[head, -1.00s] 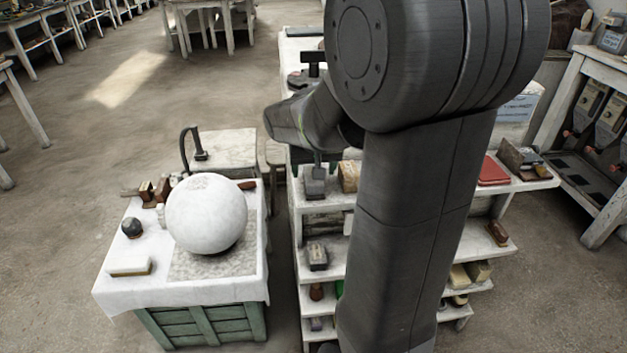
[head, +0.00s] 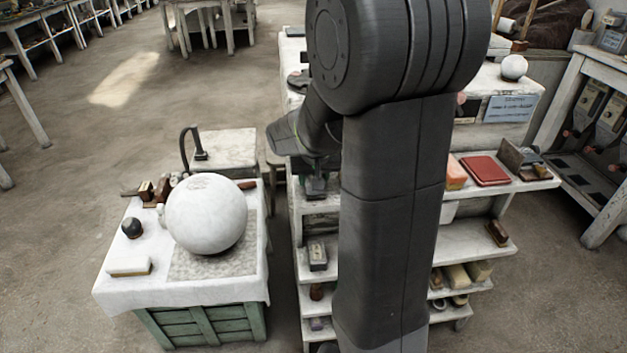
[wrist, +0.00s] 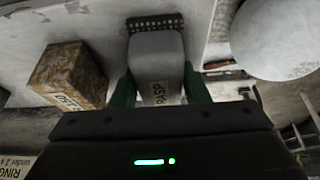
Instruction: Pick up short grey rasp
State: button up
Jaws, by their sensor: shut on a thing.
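The short grey rasp (wrist: 157,58) is a grey block with a dark, studded edge and a label reading "RASP" in the wrist view. My gripper (wrist: 160,88) has its green fingers on either side of it and is shut on it. In the head view the rasp (head: 316,187) shows as a small grey block on the upper shelf at the left end of the white shelf unit, below my wrist. My arm hides part of this area. I cannot tell whether the rasp still touches the shelf.
A brown, rough block (wrist: 68,75) with a label lies left of the rasp in the wrist view. A dark block (head: 317,256) sits on a lower shelf. A large white sphere (head: 206,214) stands on the cloth-covered crate to the left. A red item (head: 485,170) lies right of my arm.

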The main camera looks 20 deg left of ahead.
jog(key=shift+r, duration=0.15)
notch_tip(320, 180, up, 10)
jog(key=shift+f, duration=0.1)
dwell(0.3)
jog(key=o, duration=0.5)
jog(key=shift+c, duration=1.4)
